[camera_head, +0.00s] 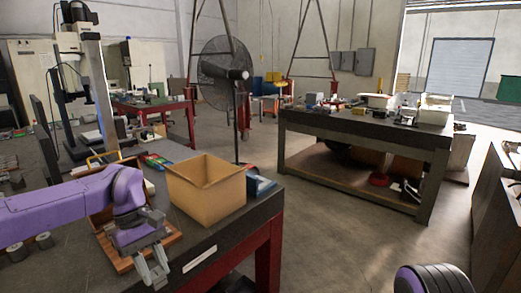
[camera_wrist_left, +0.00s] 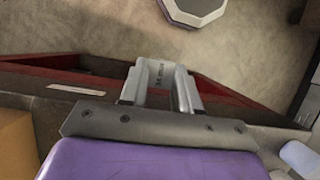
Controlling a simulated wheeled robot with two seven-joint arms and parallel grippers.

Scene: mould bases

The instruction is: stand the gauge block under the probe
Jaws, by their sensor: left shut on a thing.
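My left gripper (camera_head: 153,272) hangs past the front edge of the dark bench, beside a wooden board (camera_head: 122,262). In the left wrist view its fingers (camera_wrist_left: 160,88) are shut on a small grey block with dark marks, the gauge block (camera_wrist_left: 155,74). In the head view I cannot separate the block from the fingers. A tall grey column (camera_head: 101,95) with a machine head at its top (camera_head: 76,14) stands at the back left of the bench. I cannot make out the probe tip. My right gripper is in neither view.
A cardboard box (camera_head: 207,188) stands on the dark bench (camera_head: 231,231), right of my left gripper, with a blue item (camera_head: 261,186) beside it. A black monitor (camera_head: 46,150) is at the left. A second bench (camera_head: 345,124) stands farther back, with open floor between.

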